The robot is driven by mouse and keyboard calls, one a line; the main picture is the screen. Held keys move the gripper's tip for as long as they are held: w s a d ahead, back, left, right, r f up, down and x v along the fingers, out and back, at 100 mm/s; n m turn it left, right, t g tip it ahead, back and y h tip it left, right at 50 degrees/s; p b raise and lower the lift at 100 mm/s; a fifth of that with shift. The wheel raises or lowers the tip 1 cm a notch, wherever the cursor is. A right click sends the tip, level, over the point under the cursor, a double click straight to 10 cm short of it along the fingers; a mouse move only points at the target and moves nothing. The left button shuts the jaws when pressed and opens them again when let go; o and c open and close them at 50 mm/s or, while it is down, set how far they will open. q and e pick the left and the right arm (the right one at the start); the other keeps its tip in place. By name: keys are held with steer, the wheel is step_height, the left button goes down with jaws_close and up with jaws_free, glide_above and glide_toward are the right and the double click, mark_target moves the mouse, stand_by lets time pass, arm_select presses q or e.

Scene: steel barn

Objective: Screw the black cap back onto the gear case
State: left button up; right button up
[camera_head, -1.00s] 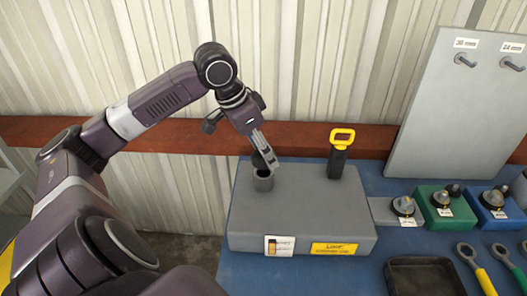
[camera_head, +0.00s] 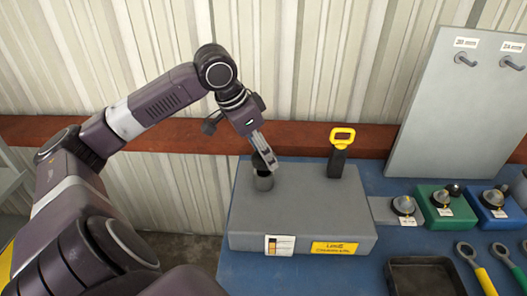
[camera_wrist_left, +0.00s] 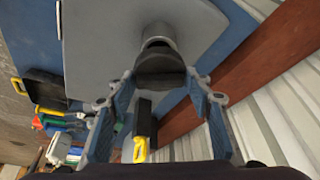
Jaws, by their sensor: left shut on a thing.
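The gear case (camera_head: 310,210) is a grey block with a short grey neck (camera_head: 264,182) rising from its top left. My left gripper (camera_head: 266,162) is shut on the black cap (camera_head: 259,160), just above the neck. In the left wrist view the dark round cap (camera_wrist_left: 160,64) sits between the fingers (camera_wrist_left: 158,80), in front of the neck (camera_wrist_left: 157,34). A dark part of the neck's mouth still shows beside the cap there. Whether the cap touches the rim is unclear. My right gripper is not in view.
A black dipstick with a yellow handle (camera_head: 343,136) stands on the case's right side. A dark tray (camera_head: 425,277), wrenches (camera_head: 477,268) and coloured blocks (camera_head: 437,206) lie to the right on the blue bench. A grey panel (camera_head: 455,125) stands behind.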

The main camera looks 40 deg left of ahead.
arm_select(q)
steer(key=shift+f, duration=0.25)
steer(key=shift+f+b, duration=0.4)
steer(key=shift+f, duration=0.2)
steer(key=shift+f+b, duration=0.5)
steer(key=shift+f, duration=0.15)
stand_by(0.4)
